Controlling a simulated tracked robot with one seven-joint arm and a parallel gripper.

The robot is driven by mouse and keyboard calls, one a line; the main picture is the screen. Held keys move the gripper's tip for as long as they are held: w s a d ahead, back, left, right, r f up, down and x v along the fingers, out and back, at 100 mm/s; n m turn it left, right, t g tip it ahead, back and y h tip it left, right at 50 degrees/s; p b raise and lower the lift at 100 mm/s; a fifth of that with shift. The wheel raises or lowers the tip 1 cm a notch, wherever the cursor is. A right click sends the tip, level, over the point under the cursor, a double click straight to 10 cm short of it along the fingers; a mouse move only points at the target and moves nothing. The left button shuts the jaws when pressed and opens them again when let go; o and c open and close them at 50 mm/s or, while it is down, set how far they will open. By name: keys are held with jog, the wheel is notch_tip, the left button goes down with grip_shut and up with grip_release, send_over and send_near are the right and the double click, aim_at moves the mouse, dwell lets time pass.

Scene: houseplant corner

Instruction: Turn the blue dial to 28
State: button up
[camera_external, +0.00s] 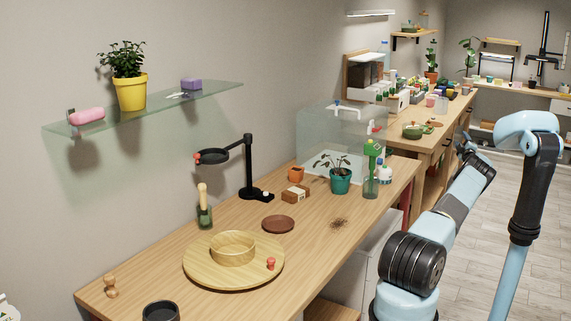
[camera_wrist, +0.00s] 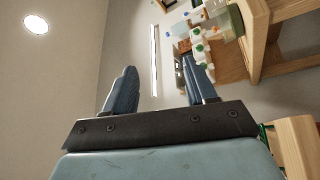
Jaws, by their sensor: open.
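I cannot make out a blue dial in either view. My gripper (camera_wrist: 160,72) shows in the wrist view with its two dark blue fingers well apart and nothing between them. It is in free air, pointing past the wall toward a far counter with bottles, which appears turned on its side. In the external view my arm is at the right, beside the wooden bench (camera_external: 335,238) and apart from it; the fingertips are too small there to tell clearly.
The bench holds a round wooden tray (camera_external: 200,276), a black magnifier stand (camera_external: 249,170), a brown saucer (camera_external: 278,224), a teal pot (camera_external: 341,181) and a green-topped bottle (camera_external: 371,175). A glass shelf (camera_external: 160,106) hangs above. The floor (camera_external: 490,220) at right is clear.

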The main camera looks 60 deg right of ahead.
notch_tip(320, 180, down, 7)
jog(key=s+m+g+y, duration=0.2)
jog(key=m+g, duration=0.3)
jog(key=m, duration=0.1)
jog(key=w+a+f+m+t+y, duration=0.1)
jog(key=w+a+f+m+y, duration=0.1)
jog(key=w+a+f+y, duration=0.25)
jog(key=w+a+r+n+t+y, duration=0.25)
jog(key=w+a+r+y, duration=0.2)
jog(key=a, duration=0.25)
jog(key=w+a+r+n+t+y, duration=0.1)
jog(key=w+a+r+t+y, duration=0.3)
jog(key=a, duration=0.4)
jog(key=w+a+r+n+t+y, duration=0.1)
jog(key=w+a+r+n+y, duration=0.1)
jog(key=w+a+r+y, duration=0.35)
jog(key=h, duration=0.2)
send_near(382, 162)
jog(key=shift+y, duration=0.25)
jog(key=x, duration=0.5)
jog(key=d+x, duration=0.1)
jog(key=x, duration=0.2)
jog(key=shift+s+f, duration=0.1)
jog(key=shift+f, duration=0.1)
jog(key=shift+c, duration=0.4)
